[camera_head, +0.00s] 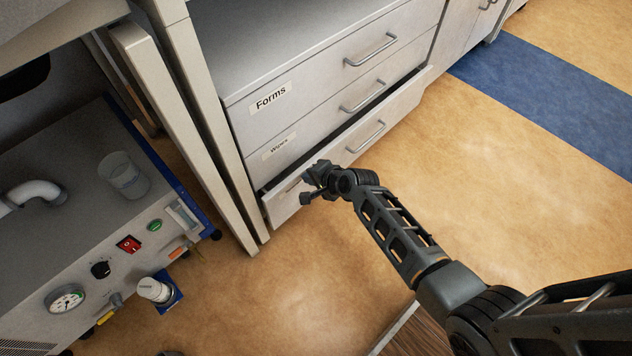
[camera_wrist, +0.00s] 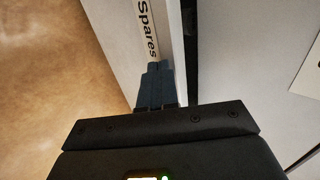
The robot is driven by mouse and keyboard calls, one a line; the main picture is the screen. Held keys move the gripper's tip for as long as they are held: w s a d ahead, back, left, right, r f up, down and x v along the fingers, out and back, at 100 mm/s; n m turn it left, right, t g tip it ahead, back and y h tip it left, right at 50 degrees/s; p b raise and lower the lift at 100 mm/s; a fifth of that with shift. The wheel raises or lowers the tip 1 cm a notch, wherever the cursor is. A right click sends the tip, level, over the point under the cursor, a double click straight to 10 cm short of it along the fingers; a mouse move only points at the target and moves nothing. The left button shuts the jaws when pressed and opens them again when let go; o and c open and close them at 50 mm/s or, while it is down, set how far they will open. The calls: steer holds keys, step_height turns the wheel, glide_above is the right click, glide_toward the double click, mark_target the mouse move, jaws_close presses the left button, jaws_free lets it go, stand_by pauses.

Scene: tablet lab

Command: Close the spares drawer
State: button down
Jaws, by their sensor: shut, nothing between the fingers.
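The spares drawer (camera_head: 385,137) is the lowest drawer of the grey cabinet, with a bar handle on its front. It stands a little open, with a dark gap along its top edge. In the wrist view its front shows the "Spares" label (camera_wrist: 147,28), with the dark gap to the right. My gripper (camera_head: 309,190) is at the left part of the drawer front, and it hides the label in the head view. In the wrist view my gripper's fingers (camera_wrist: 155,85) are together and empty, right at the label's end. I cannot tell whether they touch the front.
Above are the drawers labelled "Forms" (camera_head: 270,98) and "Wipes" (camera_head: 279,146), which look shut. A table leg (camera_head: 222,150) stands close left of the cabinet. A machine with a gauge (camera_head: 66,298) is at left. The floor (camera_head: 520,190) at right is clear.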

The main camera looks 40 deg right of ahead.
mark_target(299, 168)
steer(key=w, duration=0.3)
steer(key=shift+w, duration=0.4)
steer(key=shift+w+a+r, duration=0.1)
steer(key=shift+w+r, duration=0.05)
steer(key=shift+w, duration=0.35)
steer(key=shift+s, duration=0.1)
